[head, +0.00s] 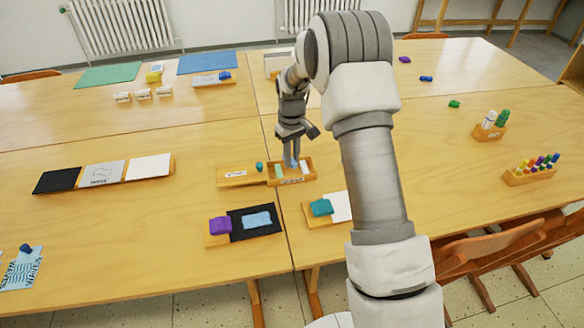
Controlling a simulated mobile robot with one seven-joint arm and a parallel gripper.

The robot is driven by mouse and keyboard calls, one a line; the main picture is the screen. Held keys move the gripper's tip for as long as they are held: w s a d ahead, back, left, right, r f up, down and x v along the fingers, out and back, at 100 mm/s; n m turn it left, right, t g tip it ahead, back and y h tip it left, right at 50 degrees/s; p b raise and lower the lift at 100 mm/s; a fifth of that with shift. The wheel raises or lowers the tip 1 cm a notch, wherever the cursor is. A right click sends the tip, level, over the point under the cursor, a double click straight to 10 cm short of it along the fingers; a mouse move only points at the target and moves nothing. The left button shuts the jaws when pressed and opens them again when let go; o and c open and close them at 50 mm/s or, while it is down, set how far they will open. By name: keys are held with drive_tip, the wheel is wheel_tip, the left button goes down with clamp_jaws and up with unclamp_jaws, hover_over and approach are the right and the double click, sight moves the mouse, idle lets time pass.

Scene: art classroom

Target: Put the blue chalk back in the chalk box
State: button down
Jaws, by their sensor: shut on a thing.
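The chalk box (294,181), a small wooden box with a white label on its front, stands near the middle of the table. It holds a teal-green piece (278,171) and a white piece (305,168). My gripper (292,162) points down into the middle of the box, between these pieces. It is shut on a small light-blue piece, the blue chalk (293,165), which is mostly hidden by the fingers and the box front. I cannot tell whether the chalk touches the box floor.
A wooden tray (227,183) with a label and a teal piece (259,167) adjoins the box at left. Boards with purple (220,225) and teal (321,207) blocks lie in front. A marker rack (530,176) stands at right. Bare table lies behind the box at left.

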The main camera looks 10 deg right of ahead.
sight(292, 167)
drive_tip(key=shift+f+b, duration=0.3)
drive_tip(key=shift+f, duration=1.65)
drive_tip(key=shift+f, duration=0.2)
drive_tip(key=c, duration=1.1)
unclamp_jaws()
drive_tip(key=shift+o, duration=0.2)
drive_tip(key=shift+r, duration=0.15)
